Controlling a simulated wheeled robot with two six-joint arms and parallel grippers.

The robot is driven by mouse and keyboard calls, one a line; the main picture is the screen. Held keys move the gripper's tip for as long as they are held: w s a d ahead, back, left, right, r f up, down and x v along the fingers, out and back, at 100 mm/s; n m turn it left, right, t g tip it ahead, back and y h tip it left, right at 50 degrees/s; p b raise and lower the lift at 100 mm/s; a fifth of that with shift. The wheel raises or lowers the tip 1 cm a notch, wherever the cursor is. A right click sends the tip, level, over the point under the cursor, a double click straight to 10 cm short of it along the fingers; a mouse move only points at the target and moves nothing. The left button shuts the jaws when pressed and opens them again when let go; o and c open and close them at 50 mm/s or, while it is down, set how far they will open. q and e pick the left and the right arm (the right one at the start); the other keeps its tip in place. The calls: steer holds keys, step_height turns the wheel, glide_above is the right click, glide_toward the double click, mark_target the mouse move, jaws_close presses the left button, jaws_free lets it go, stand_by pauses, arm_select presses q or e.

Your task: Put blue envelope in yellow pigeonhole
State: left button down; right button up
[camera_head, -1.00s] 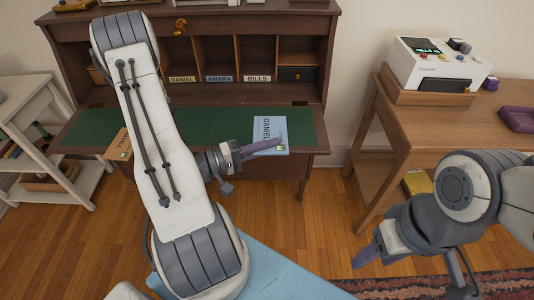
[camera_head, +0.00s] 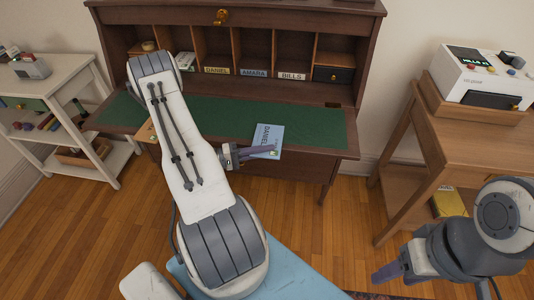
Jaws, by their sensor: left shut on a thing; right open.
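The blue envelope (camera_head: 266,134), marked DANIEL, is in the head view at the front edge of the desk's green top. My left gripper (camera_head: 268,152) is shut on its near edge. I cannot tell whether the envelope touches the desk. The pigeonhole with the yellow DANIEL label (camera_head: 216,71) is at the back of the desk, left of the AMARA and BILLS holes. It looks empty, and the envelope is in front of it and to the right. My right gripper (camera_head: 388,273) is open and low over the floor at the right, away from the desk.
The desk's green top (camera_head: 315,128) has free room right of the envelope. My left arm hides part of its left side. A white shelf unit (camera_head: 85,150) stands at the left. A wooden side table (camera_head: 440,130) with a white machine (camera_head: 485,75) stands at the right.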

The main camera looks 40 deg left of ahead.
arm_select(q)
steer(key=shift+f, duration=0.2)
steer(key=shift+f, duration=0.15)
steer(key=c, duration=1)
jaws_free()
steer(key=shift+r, duration=0.2)
steer(key=shift+s+a, duration=0.1)
steer(key=shift+s, duration=0.05)
steer(key=b+v, duration=0.1)
steer(key=v, duration=1)
steer(key=shift+s+a, duration=0.2)
steer(key=shift+s, duration=0.05)
